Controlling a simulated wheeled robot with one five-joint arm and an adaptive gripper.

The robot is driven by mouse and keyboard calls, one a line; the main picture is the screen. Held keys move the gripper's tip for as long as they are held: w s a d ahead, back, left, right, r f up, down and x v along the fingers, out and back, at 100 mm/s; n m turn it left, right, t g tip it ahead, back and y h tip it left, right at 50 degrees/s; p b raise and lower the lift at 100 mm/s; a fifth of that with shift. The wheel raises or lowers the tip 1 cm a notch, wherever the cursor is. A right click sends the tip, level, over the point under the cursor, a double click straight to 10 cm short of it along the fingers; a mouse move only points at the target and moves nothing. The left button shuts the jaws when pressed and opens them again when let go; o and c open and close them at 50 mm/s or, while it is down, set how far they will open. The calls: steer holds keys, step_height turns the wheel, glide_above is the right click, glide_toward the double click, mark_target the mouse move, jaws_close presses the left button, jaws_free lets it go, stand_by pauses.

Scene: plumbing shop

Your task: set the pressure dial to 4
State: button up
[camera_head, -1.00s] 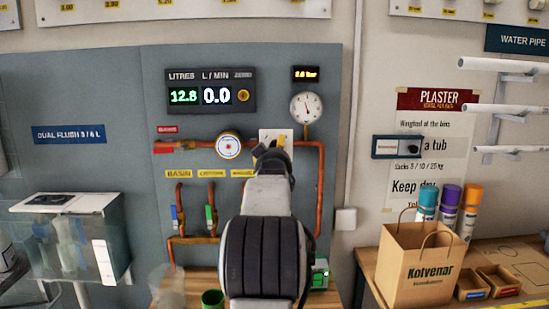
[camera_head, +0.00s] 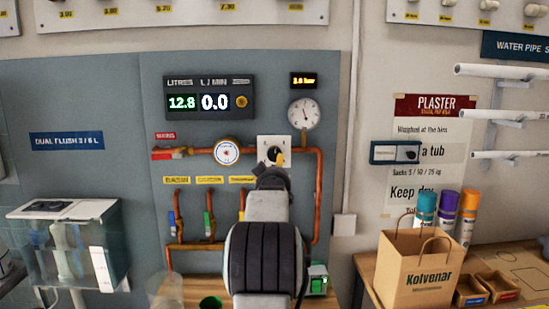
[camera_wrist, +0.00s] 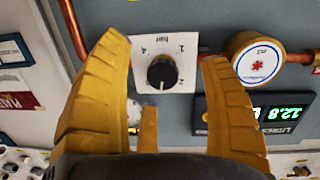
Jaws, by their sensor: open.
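The pressure dial is a black round knob (camera_wrist: 161,73) on a white square plate (camera_wrist: 180,49) marked "bar" with numbers around it. In the wrist view the plate appears turned over, and the knob's pointer is too small to read surely. In the head view the plate (camera_head: 264,141) is on the grey panel, its knob partly hidden by my gripper. My gripper (camera_wrist: 164,58) is open, its yellow fingers on either side of the knob in the picture, with nothing between them held. I cannot tell whether they touch it. A round gauge (camera_head: 304,112) sits above right, under a small amber display (camera_head: 304,81) with blurred digits.
Copper pipe (camera_head: 319,190) runs beside the plate. A blue-and-white round meter (camera_head: 227,151) is left of it, below a display (camera_head: 210,98) reading 12.8 and 0.0. Levers stand below. A paper bag (camera_head: 416,270) is on the bench at right.

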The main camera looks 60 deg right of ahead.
mark_target(275, 156)
steer(key=r+n, duration=0.1)
steer(key=n, duration=0.1)
steer(key=d+r+n, duration=0.1)
steer(key=n, duration=0.1)
steer(key=r+n+h, duration=0.1)
steer(key=n, duration=0.2)
steer(key=shift+w+d+r+t, duration=0.2)
steer(key=shift+w+d+t, duration=0.1)
steer(key=shift+w, duration=0.05)
steer(key=p+x, duration=0.3)
steer(key=x, duration=0.1)
steer(key=shift+w+d, duration=0.1)
steer(key=shift+p+x, duration=0.75)
steer(key=shift+x, duration=0.6)
steer(key=shift+f, duration=0.1)
steer(key=c, duration=1.2)
